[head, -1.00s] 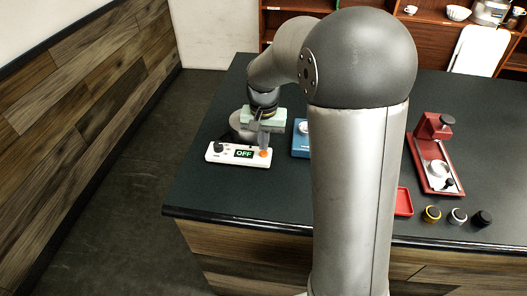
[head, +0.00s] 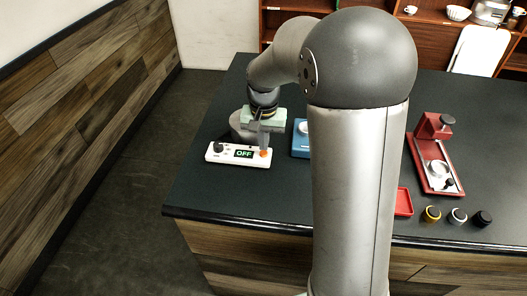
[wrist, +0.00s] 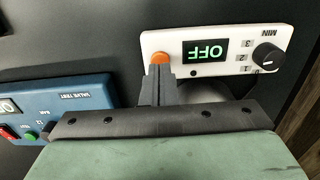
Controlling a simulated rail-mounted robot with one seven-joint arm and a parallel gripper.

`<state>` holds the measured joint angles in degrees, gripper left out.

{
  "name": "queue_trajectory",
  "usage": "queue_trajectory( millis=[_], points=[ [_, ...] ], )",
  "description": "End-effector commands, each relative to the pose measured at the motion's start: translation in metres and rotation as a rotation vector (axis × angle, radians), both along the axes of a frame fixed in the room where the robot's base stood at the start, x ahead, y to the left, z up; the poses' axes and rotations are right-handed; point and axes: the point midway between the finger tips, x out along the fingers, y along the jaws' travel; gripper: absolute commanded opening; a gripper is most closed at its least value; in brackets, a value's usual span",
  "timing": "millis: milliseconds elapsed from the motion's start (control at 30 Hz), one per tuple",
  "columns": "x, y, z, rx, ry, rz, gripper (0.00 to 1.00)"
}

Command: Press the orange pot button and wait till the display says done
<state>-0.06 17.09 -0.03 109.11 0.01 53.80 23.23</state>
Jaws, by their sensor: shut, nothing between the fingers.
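The white control panel (head: 226,158) lies on the dark counter at the left. Its display (wrist: 205,50) reads OFF in green. The orange button (wrist: 159,58) is at one end of the panel, and a black dial (wrist: 267,55) is at the other. My gripper (wrist: 158,70) is shut and empty, with its fingertips right at the orange button and partly covering it. I cannot tell whether they touch it. In the head view the gripper (head: 264,150) points down over the button's end of the panel.
A blue valve test box (wrist: 75,102) stands beside the panel. A red device (head: 432,165), a red tray (head: 403,202) and several round knobs (head: 457,215) are on the right of the counter. My arm hides the middle.

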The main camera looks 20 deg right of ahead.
Motion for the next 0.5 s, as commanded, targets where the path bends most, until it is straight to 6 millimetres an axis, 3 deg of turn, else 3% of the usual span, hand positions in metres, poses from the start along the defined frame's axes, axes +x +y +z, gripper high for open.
queue_trajectory(
  millis=[500],
  points=[
    [-0.0001,0.0,-0.007,0.0,0.0,0.0,0.0]
  ],
)
